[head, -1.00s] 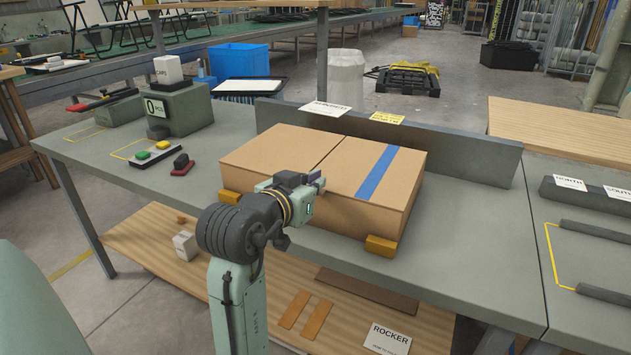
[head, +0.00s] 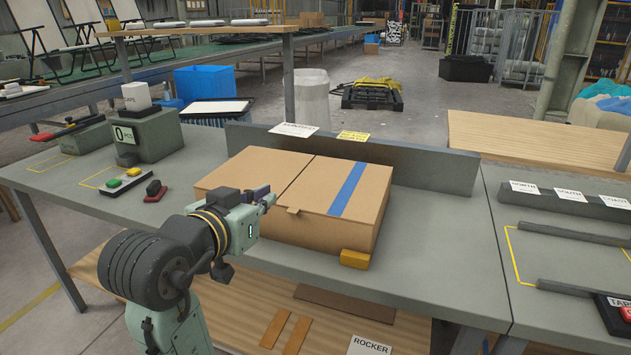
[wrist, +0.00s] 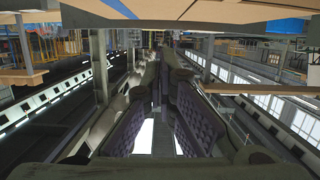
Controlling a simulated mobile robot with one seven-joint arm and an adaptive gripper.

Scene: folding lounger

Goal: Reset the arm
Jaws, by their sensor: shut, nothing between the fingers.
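My gripper (head: 270,196) is shut and empty. In the head view it is at the front left of the cardboard box (head: 262,182), in front of the lid and hiding part of it. I cannot tell whether it touches the box. My arm reaches up to it from the lower left. In the wrist view the two dark fingers (wrist: 165,55) with purple pads run up the middle, and nothing is held between them.
Grey rails (head: 580,235) lie right.

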